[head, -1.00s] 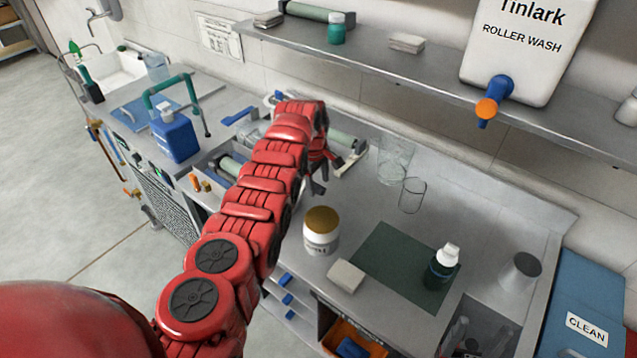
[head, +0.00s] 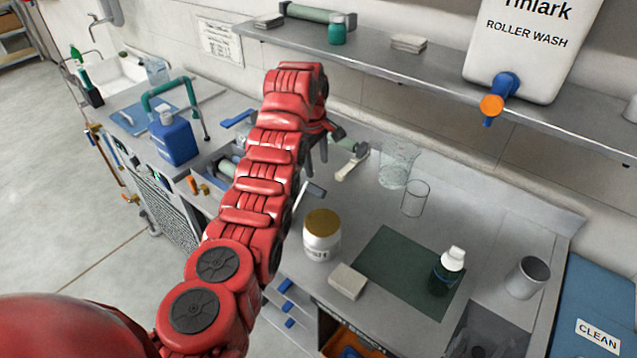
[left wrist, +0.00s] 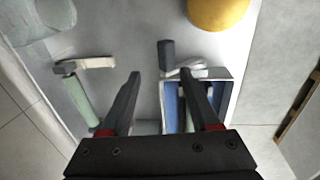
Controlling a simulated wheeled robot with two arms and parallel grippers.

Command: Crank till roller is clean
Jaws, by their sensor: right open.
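The wash unit is mostly hidden behind my red left arm in the head view. In the left wrist view it is a white-walled box (left wrist: 228,100) with a blue inside and a dark roller or bar in it, partly covered by a finger. A crank with a pale arm and dark grip (left wrist: 166,54) sticks out at its end; it also shows in the head view (head: 313,190). My left gripper (left wrist: 160,80) is above the unit, fingers apart, nothing seen between them. In the head view the fingers (head: 318,150) are partly hidden. My right gripper is not in view.
A Roller Wash tank (head: 520,50) sits on the shelf.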

